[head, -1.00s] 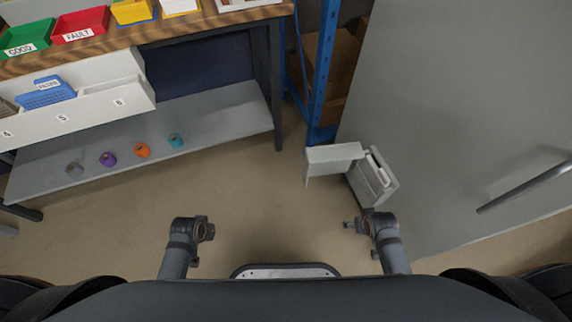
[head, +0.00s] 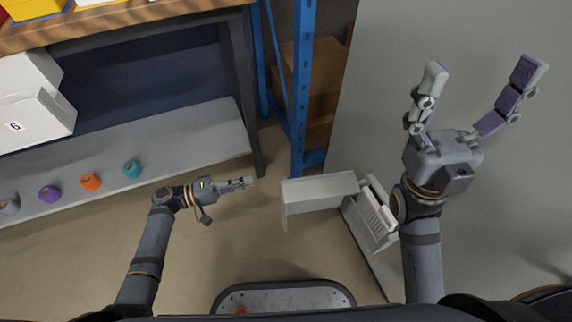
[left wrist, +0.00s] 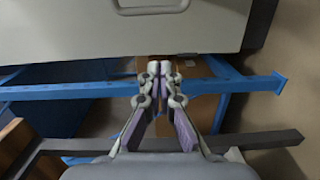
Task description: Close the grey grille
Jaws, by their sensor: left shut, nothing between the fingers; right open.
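A pale grey slatted unit (head: 376,217) is fixed low on the big grey panel in the head view. A flat pale flap (head: 318,190) stands out from it to the left, so it is open. My left gripper (head: 250,182) is shut and empty, pointing right, a short gap left of the flap. Its closed fingers also show in the left wrist view (left wrist: 160,72), below a pale panel with a handle (left wrist: 120,30); I cannot tell if that is the flap. My right gripper (head: 482,85) is open and empty, raised in front of the grey panel. My right arm partly hides the unit's right side.
A blue rack (head: 300,90) with brown boxes (head: 325,60) stands behind the flap. At left are a wooden bench, a white bin marked 6 (head: 35,120) and a grey shelf (head: 190,140) with several coloured spools. The floor between shelf and flap is clear.

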